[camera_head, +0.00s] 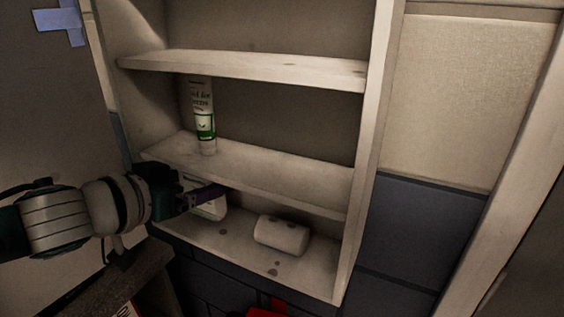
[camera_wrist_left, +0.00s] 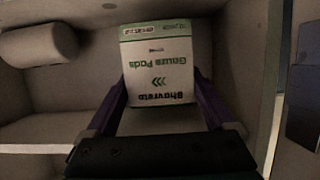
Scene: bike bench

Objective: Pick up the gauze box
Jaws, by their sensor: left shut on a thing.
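The gauze box (camera_wrist_left: 158,65) is white and green with "Gauze Pads" lettering, upside down in the left wrist view. In the head view the gauze box (camera_head: 208,209) is on the lowest shelf at its left end, partly hidden by my gripper. My left gripper (camera_wrist_left: 160,92) is shut on the box, with one purple finger against each side. In the head view my left gripper (camera_head: 205,196) reaches into the lowest compartment from the left. My right gripper is not in view.
A white roll (camera_head: 281,235) lies on the lowest shelf (camera_head: 238,245) to the right of the box; it also shows in the left wrist view (camera_wrist_left: 40,44). A green and white tube (camera_head: 202,118) stands on the middle shelf (camera_head: 270,172), above my gripper. A red object (camera_head: 266,312) is below the cabinet.

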